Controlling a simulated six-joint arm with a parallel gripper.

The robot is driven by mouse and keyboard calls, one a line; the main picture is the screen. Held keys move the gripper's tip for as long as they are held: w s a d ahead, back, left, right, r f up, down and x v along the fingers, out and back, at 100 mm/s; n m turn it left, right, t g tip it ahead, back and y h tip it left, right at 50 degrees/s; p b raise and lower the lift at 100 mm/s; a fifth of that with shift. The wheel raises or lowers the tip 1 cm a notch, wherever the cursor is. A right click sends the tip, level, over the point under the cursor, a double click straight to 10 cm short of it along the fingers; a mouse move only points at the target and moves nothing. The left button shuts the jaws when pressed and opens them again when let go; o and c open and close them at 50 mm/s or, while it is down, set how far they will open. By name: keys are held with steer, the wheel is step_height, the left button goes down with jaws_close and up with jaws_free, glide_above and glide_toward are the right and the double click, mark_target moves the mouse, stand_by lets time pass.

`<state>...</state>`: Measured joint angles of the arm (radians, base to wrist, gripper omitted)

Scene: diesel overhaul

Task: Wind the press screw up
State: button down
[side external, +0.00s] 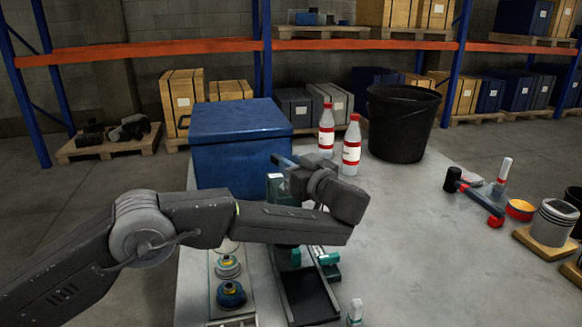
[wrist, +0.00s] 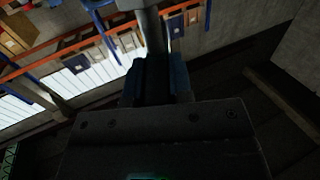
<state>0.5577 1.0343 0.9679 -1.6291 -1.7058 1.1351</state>
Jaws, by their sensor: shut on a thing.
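In the wrist view my gripper (wrist: 158,78) has its blue jaws closed around a grey round bar (wrist: 152,30), which runs out from between them. I take this bar for part of the press screw or its handle, but its far end is out of view. In the side view my gripper (side external: 288,164) is at the end of my bent wrist, above the bench and in front of the blue box. A green press (side external: 325,258) with a dark base (side external: 308,296) stands below my arm. My arm hides most of its frame and screw.
A blue box (side external: 235,140) stands behind my arm. Two bottles (side external: 351,148) with red caps and a black bucket (side external: 402,125) are behind to the right. A tray (side external: 220,295) with round parts lies left of the press. A mallet (side external: 473,195) lies right; the bench between is clear.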

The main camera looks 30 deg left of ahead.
steer(key=shift+w+d+n+g+y, duration=0.15)
steer(key=shift+n+g+y, duration=0.3)
steer(key=shift+g, duration=0.45)
steer(key=shift+f+n+g, duration=0.2)
steer(key=shift+n+g, duration=0.05)
steer(key=shift+g, duration=0.05)
steer(key=c, duration=1)
jaws_free()
steer(key=shift+r, duration=0.1)
steer(key=shift+r, duration=0.1)
steer(key=shift+a+r, duration=0.2)
steer(key=shift+r, duration=1.8)
steer(key=s+a+r, duration=0.1)
steer(key=a+r, duration=0.1)
steer(key=a, duration=0.1)
steer(key=s+a+r, duration=0.1)
steer(key=a+r, duration=0.1)
steer(key=a, duration=0.2)
steer(key=s+a+r, duration=0.1)
steer(key=a+r, duration=0.1)
steer(key=a, duration=0.2)
steer(key=shift+r, duration=0.4)
